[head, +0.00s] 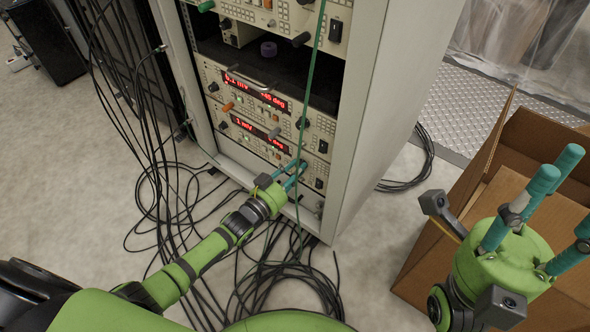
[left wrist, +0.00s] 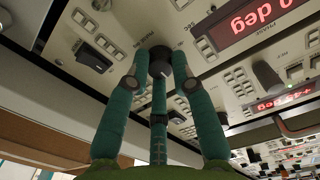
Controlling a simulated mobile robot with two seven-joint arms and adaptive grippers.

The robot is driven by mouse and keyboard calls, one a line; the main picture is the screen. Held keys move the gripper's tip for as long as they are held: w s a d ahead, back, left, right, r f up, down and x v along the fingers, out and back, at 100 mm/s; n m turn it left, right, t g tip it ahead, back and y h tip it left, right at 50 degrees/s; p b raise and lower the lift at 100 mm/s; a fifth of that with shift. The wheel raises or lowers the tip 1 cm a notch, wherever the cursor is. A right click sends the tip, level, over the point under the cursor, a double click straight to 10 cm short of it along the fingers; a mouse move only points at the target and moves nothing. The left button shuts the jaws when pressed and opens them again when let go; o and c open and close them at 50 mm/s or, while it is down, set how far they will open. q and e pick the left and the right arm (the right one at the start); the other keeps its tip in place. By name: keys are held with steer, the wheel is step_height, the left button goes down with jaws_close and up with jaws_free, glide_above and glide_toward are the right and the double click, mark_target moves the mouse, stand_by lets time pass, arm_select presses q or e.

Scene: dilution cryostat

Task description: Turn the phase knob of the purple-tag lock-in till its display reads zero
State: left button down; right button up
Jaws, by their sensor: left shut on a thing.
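Two lock-ins with red displays sit in the rack, the upper lock-in (head: 230,78) and the lower lock-in (head: 240,130). My left gripper (head: 293,168) is at the right part of the lower one's front. In the left wrist view its three teal fingers are shut around a dark round knob (left wrist: 160,64); in the head view they hide it. The lower display (head: 258,133) ends in "deg"; its close-up (left wrist: 250,22) is cut off, with a digit like 0 visible. I cannot make out a purple tag. My right gripper (head: 560,190) is open and empty at lower right.
A green cable (head: 308,95) hangs down the rack front. Black cables (head: 270,290) lie on the floor. An open cardboard box (head: 430,245) stands at right, behind my right gripper.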

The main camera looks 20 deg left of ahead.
arm_select(q)
steer(key=c, duration=1.1)
jaws_free()
steer(key=shift+o, duration=0.2)
steer(key=v, duration=1.2)
